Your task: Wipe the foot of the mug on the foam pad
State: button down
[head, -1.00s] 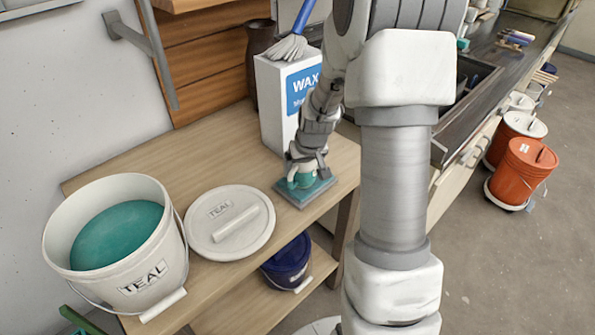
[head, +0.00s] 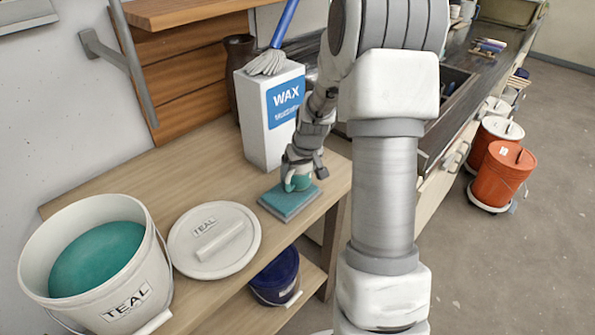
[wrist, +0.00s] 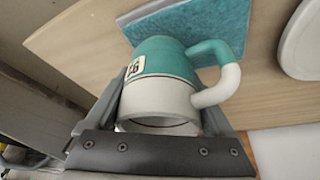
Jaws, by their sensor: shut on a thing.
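The mug (head: 297,181) is teal at its foot end and white at its open rim end, with a part-teal handle. It also shows in the wrist view (wrist: 165,62), with a small label on its side. My gripper (head: 302,165) is shut on the mug, its fingers on either side of the white part. The foam pad (head: 284,206) is a flat grey-teal square on the wooden table. It also shows in the wrist view (wrist: 215,22), beyond the mug's foot. The mug is over the pad's far part; the foot is hidden, and I cannot tell whether it touches.
The white TEAL bucket (head: 150,275) of teal glaze stands at the table's left. Its lid (head: 240,255) lies between bucket and pad. A white WAX container (head: 253,130) with a brush on top stands just behind. A dark blue bucket (head: 272,285) sits on the lower shelf.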

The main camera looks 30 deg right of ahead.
notch_tip(320, 180, up, 7)
jog(key=p, duration=0.4)
dwell(0.6)
